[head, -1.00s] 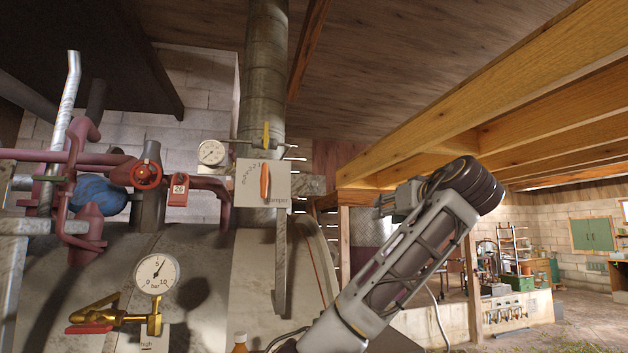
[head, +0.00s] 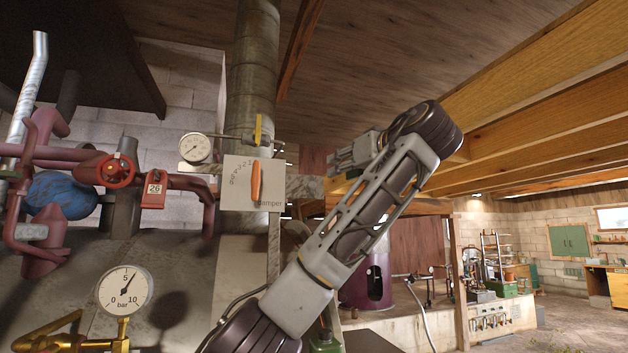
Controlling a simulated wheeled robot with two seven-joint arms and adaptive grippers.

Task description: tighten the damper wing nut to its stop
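The damper plate (head: 238,190) is a pale square marked "damper" with a scale, in front of the flue pipe (head: 252,75). A long orange handle (head: 256,181) stands nearly upright on it. A yellow upright piece (head: 258,130) shows just above the plate, by the pipe. I cannot tell for sure which part is the wing nut. My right gripper is not in view.
A dial gauge (head: 195,148) sits left of the yellow piece. A red valve wheel (head: 117,171), a red tag (head: 154,189) and pipes crowd the left. A pressure gauge (head: 125,289) stands lower left. Wooden beams (head: 530,85) hang over the right side.

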